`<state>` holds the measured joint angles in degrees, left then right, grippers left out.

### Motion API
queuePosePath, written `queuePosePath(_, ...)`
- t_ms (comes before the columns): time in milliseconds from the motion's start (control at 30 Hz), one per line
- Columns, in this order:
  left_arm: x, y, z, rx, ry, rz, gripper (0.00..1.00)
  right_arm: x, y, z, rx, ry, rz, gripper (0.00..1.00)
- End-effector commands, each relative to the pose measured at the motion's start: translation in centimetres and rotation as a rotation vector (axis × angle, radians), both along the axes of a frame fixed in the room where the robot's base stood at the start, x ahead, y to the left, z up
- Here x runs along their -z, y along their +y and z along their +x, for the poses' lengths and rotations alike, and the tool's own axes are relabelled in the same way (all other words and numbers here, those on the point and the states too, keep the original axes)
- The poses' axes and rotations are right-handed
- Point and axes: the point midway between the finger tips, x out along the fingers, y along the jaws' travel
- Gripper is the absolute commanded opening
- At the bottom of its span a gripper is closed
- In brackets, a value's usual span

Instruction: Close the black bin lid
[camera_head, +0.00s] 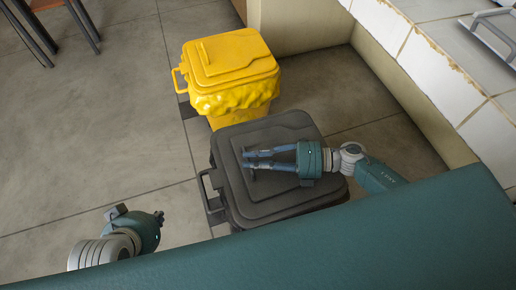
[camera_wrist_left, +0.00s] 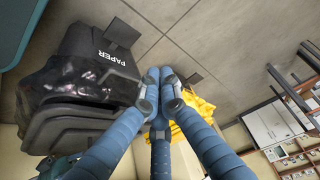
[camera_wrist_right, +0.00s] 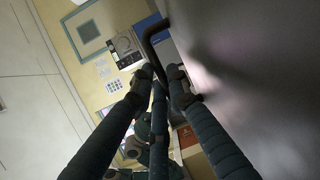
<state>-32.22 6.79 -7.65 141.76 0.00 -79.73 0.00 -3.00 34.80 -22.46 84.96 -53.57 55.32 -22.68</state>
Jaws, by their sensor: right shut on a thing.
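The black bin (camera_head: 222,215) stands on the floor at mid-picture in the head view. Its dark grey lid (camera_head: 285,132) lies over the top of the bin; whether a small gap remains under it I cannot tell. The left wrist view shows the bin's side with the word PAPER (camera_wrist_left: 82,45), a shiny black bag bulging out below the lid (camera_wrist_left: 65,135). My right gripper (camera_head: 246,160) lies over the lid, shut on part of it; the grasped part is mostly hidden. My left gripper (camera_wrist_left: 160,75) appears shut and empty, left of the bin and apart from it.
A yellow bin (camera_head: 225,60) with its lid on stands just behind the black bin. A tiled counter (camera_head: 440,60) runs along the right. The floor (camera_head: 90,130) to the left is clear, apart from dark furniture legs (camera_head: 80,25) at the far left.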

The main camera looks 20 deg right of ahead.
Motion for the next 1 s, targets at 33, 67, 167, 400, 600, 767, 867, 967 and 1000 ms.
queuePosePath(33,0.1,0.2,-0.4,-0.002,0.017,0.003,0.00,0.3,0.1,0.0,-0.001,0.000,-0.014,0.00)
queuePosePath(67,0.2,0.2,-0.7,-0.003,0.026,0.006,0.00,0.5,0.1,0.0,-0.001,-0.001,-0.021,0.00)
queuePosePath(167,0.4,0.4,-1.2,-0.005,0.048,0.010,0.00,1.0,0.2,0.0,0.001,-0.002,-0.039,0.00)
queuePosePath(400,0.6,0.5,-1.7,-0.005,0.066,0.013,0.00,1.6,0.2,0.0,0.001,-0.003,-0.058,0.00)
queuePosePath(600,0.6,0.5,-1.6,-0.006,0.064,0.014,0.00,1.7,0.2,-0.1,0.001,-0.002,-0.061,0.00)
queuePosePath(767,0.6,0.5,-1.6,-0.006,0.064,0.014,0.00,1.9,0.1,-0.1,0.002,0.000,-0.063,0.24)
queuePosePath(867,0.6,0.5,-1.6,-0.006,0.064,0.014,0.00,1.9,0.1,-0.1,0.002,0.000,-0.063,0.24)
queuePosePath(967,0.6,0.5,-1.6,-0.006,0.064,0.014,0.00,1.9,0.1,-0.1,0.002,0.001,-0.063,0.24)
queuePosePath(1000,0.6,0.5,-1.6,-0.006,0.063,0.013,0.00,1.9,0.1,-0.1,0.002,0.001,-0.063,0.24)
